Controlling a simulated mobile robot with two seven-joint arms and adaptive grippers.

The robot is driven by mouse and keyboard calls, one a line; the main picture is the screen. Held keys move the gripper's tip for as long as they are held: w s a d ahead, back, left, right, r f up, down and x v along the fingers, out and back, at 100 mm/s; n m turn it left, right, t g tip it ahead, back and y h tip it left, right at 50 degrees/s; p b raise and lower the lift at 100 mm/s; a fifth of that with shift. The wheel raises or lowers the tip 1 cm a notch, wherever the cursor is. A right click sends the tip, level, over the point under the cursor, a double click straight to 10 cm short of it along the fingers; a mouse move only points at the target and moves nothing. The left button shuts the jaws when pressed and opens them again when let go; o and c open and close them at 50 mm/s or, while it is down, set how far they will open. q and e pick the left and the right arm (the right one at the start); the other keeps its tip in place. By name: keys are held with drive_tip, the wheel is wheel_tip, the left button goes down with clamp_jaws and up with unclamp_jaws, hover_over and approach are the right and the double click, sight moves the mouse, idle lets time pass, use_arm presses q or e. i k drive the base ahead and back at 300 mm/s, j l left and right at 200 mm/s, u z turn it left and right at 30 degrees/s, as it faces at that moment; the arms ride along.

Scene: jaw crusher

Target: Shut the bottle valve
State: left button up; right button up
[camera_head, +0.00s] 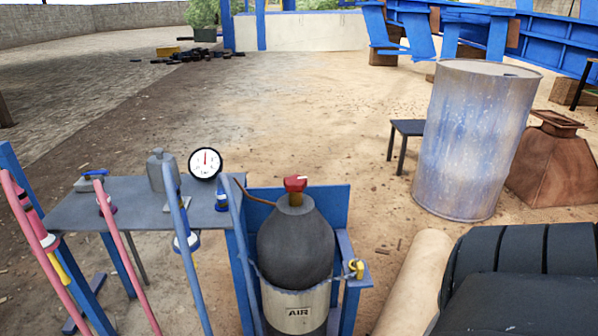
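A dark grey air bottle (296,246) stands upright in a blue metal stand (338,203) at the bottom centre. Its lower part is pale and marked "AIR". The bottle valve, a red handle (295,184) on a brass neck (295,199), sits on top of the bottle. Nothing touches the red handle. I cannot tell from its look whether the valve is open or shut. A small yellow fitting (356,268) sits at the stand's right side. Neither of my grippers is in view.
A grey bench (130,215) left of the bottle carries a round gauge (205,164) and a grey can (160,168). Pink (50,255) and blue (190,262) hoses rise in front.

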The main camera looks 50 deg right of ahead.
sight(297, 183)
drive_tip(key=z, duration=1.4)
drive_tip(key=k, duration=0.05)
